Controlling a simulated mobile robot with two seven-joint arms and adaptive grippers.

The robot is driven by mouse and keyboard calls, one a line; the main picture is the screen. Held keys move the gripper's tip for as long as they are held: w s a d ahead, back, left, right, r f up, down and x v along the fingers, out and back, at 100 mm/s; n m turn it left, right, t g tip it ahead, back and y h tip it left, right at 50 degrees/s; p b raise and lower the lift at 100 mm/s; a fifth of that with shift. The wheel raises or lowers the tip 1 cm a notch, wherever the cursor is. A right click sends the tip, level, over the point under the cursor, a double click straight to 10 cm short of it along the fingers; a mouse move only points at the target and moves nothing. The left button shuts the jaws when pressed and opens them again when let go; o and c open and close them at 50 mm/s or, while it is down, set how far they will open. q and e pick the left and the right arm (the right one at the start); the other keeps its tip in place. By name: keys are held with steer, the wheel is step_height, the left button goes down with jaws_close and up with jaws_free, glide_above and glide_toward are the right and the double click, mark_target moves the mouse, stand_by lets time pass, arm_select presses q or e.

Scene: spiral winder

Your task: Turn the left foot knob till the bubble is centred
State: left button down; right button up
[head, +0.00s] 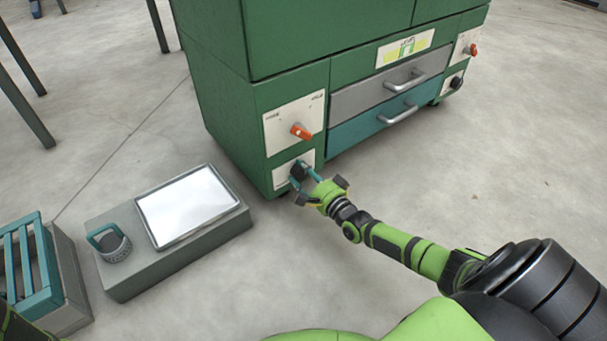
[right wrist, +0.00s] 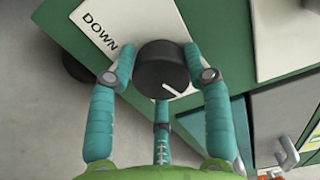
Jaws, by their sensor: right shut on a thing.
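The left foot knob (head: 298,171) is black and sits on a white plate low at the cabinet's left front corner. In the right wrist view the knob (right wrist: 164,72) has a white pointer line toward the lower right, and the plate beside it reads DOWN. My right gripper (head: 305,175) is shut on the knob, its teal fingers around the rim. The level plate (head: 405,48), white with green and yellow marks, is on the cabinet's upper front; its bubble is too small to make out. My left gripper is not in view.
The green cabinet (head: 285,40) has grey (head: 375,93) and teal (head: 372,129) drawers, orange knobs at left (head: 301,131) and right (head: 471,49), and a right foot knob (head: 456,83). A grey box (head: 180,258) with a white panel and a teal crate (head: 30,262) stand at left.

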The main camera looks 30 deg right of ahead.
steer(key=shift+a, duration=0.5)
steer(key=o, duration=1.1)
steer(key=shift+o, duration=0.2)
steer(key=shift+d, duration=0.15)
steer(key=shift+s, duration=0.1)
steer(key=s, duration=1.1)
steer(key=shift+s+d, duration=0.4)
steer(key=shift+d, duration=0.05)
